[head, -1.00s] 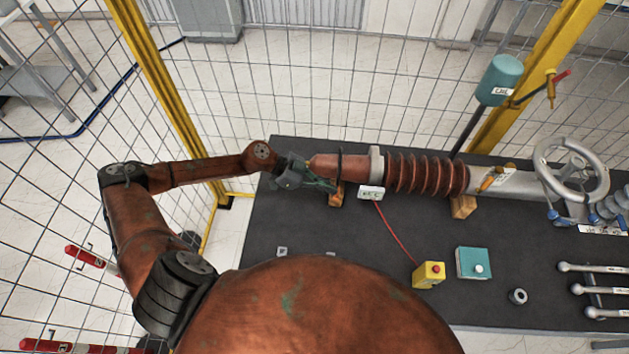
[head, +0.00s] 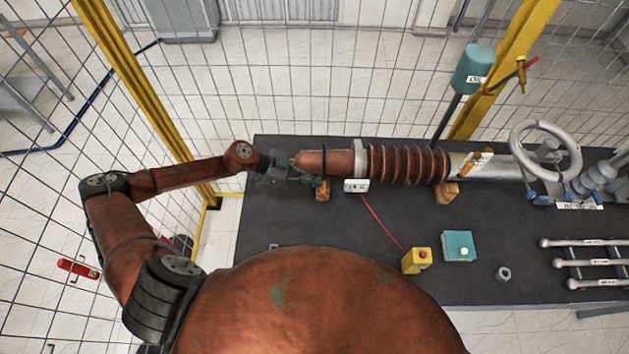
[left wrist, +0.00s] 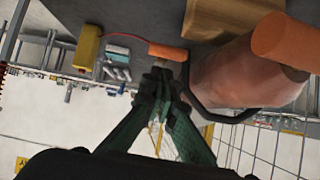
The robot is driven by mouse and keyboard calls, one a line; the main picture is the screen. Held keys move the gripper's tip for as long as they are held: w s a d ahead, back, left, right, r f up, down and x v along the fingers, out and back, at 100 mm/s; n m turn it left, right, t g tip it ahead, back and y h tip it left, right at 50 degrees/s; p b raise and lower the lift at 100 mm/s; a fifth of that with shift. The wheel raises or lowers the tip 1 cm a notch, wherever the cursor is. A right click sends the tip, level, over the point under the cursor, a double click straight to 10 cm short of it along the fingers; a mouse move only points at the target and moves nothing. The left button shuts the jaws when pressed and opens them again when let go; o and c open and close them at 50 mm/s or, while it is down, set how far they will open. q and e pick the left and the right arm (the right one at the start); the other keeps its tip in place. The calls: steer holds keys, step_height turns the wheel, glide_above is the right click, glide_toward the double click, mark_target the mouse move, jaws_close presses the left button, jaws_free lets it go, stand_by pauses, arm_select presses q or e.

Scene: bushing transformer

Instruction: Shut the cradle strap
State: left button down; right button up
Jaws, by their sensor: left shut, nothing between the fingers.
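The brown bushing (head: 400,164) lies along the back of the table on wooden cradle blocks. A thin black strap (head: 324,160) stands around its left end, above the left block (head: 322,192). In the left wrist view the black strap (left wrist: 226,117) curves around the bushing (left wrist: 238,75); I cannot tell whether it is fastened. My left gripper (head: 317,181) is shut and empty at the bushing's left end, by the strap. In the left wrist view its fingertips (left wrist: 163,76) are close to an orange cylindrical piece (left wrist: 168,52); contact is unclear. My right gripper is out of view.
A white labelled box (head: 356,186) with a red cable, a yellow button box (head: 416,261) and a teal box (head: 459,246) sit on the dark table (head: 320,237). A handwheel (head: 545,150) and metal bars (head: 590,262) are at right. Wire fencing stands behind.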

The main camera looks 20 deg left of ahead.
arm_select(q)
steer(key=r+b+v, duration=0.1)
steer(key=v, duration=1)
steer(key=shift+d, duration=0.15)
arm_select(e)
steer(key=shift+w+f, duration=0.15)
